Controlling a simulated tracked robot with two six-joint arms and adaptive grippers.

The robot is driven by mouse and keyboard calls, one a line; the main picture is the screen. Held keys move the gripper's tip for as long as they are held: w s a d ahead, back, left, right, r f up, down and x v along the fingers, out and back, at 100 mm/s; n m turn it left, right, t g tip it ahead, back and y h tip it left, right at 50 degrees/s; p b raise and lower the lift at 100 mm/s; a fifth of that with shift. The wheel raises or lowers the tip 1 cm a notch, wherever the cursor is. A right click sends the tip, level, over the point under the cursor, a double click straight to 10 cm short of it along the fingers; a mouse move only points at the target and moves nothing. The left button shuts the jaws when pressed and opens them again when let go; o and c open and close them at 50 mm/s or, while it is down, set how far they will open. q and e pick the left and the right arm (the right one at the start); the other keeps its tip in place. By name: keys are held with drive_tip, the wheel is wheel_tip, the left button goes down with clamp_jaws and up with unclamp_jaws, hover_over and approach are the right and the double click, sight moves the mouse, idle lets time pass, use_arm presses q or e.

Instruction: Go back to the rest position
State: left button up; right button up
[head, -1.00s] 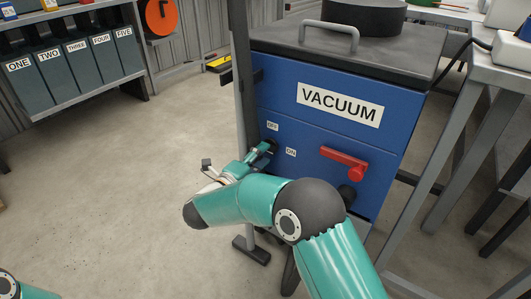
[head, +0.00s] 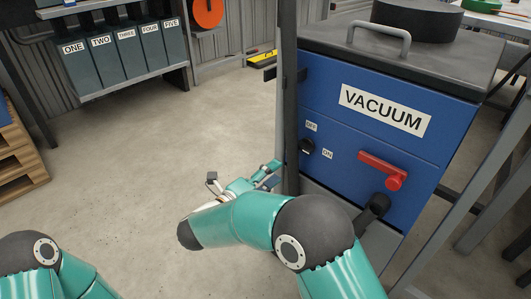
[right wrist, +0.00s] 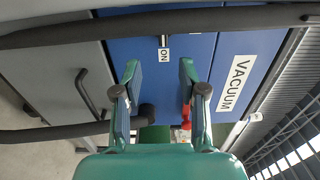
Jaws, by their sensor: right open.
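My right gripper (head: 268,178) is in front of the lower left part of the blue vacuum cabinet (head: 340,135), lower than the black switch knob (head: 307,147) and apart from it. In the right wrist view its two fingers (right wrist: 160,82) are spread with nothing between them. The knob also shows there, by the ON label (right wrist: 164,55), beyond the fingertips. In the head view the knob sits between the OFF and ON labels; its exact setting is hard to tell. My left arm (head: 40,265) shows at the lower left, but its gripper is outside the view.
A red handle (head: 382,170) and a black hose fitting (head: 374,207) stick out of the cabinet front. A dark upright post (head: 289,100) stands at its left edge. Numbered bins (head: 105,60) are at the back left, wooden pallets (head: 18,150) at the left. The floor between is clear.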

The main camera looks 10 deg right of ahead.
drive_tip(key=w+d+f+n+t+y+p, duration=0.25)
drive_tip(key=w+f+n+y, duration=0.2)
drive_tip(key=f+n, duration=0.3)
drive_tip(key=s+d+f+n+g+y+p, duration=0.2)
drive_tip(key=s+f+n+y, duration=0.2)
drive_tip(key=f+n+y, duration=0.55)
drive_tip(key=s+a+f+n+g+y+p, duration=0.1)
drive_tip(key=s+f+n+g, duration=0.25)
drive_tip(key=s, duration=0.65)
drive_tip(key=s+f+n+g+y+p, duration=0.1)
drive_tip(key=s+f+n+g+y, duration=0.2)
drive_tip(key=s, duration=0.6)
drive_tip(key=s+a+f+n+g+p, duration=0.1)
drive_tip(key=s+f+n+g, duration=0.3)
drive_tip(key=s, duration=0.6)
wheel_tip(320, 180, up, 37)
drive_tip(key=p, duration=3.7)
drive_tip(key=shift+w+m+p, duration=0.25)
drive_tip(key=shift+m+p, duration=0.15)
drive_tip(key=shift+m, duration=0.05)
drive_tip(key=shift+d+f, duration=0.1)
